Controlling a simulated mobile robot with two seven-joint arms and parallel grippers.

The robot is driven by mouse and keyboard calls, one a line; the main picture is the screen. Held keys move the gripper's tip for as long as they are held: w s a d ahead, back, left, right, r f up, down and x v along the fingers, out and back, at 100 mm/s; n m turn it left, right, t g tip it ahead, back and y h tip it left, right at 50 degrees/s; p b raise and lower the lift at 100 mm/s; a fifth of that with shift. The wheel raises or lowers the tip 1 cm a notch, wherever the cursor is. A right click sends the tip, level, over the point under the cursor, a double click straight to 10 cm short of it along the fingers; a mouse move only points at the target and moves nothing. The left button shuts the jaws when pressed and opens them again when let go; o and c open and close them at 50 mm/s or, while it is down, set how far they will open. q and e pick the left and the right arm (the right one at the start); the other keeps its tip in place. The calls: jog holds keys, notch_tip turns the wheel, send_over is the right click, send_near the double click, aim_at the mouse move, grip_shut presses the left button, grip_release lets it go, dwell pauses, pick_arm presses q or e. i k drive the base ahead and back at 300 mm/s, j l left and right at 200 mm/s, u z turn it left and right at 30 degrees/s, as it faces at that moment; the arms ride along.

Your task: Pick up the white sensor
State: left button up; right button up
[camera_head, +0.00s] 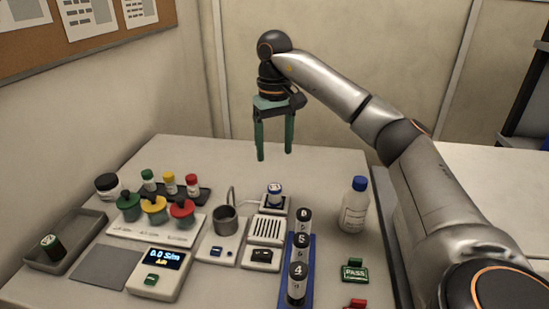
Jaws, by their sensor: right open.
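My right gripper (274,153) hangs open and empty, its two green fingers pointing down, above the back part of the table. A small white cylinder with a dark blue band (275,190), which looks like the white sensor, stands on a small square base behind the slotted white box (267,229). It is below the right gripper in the picture, clear of the fingers. I cannot tell for sure that it is the sensor. My left gripper is not in view.
Numbered cylinders stand in a blue rack (309,270). A blue-capped bottle (354,206) stands to the right. A metal cup (225,219), a display unit (160,273), coloured knobs (154,209) and a grey tray (85,232) fill the left. A green PASS block (355,270) is front right.

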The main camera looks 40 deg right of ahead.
aim_at(301, 240)
jog(key=k+j, duration=0.75)
jog(key=j, duration=0.2)
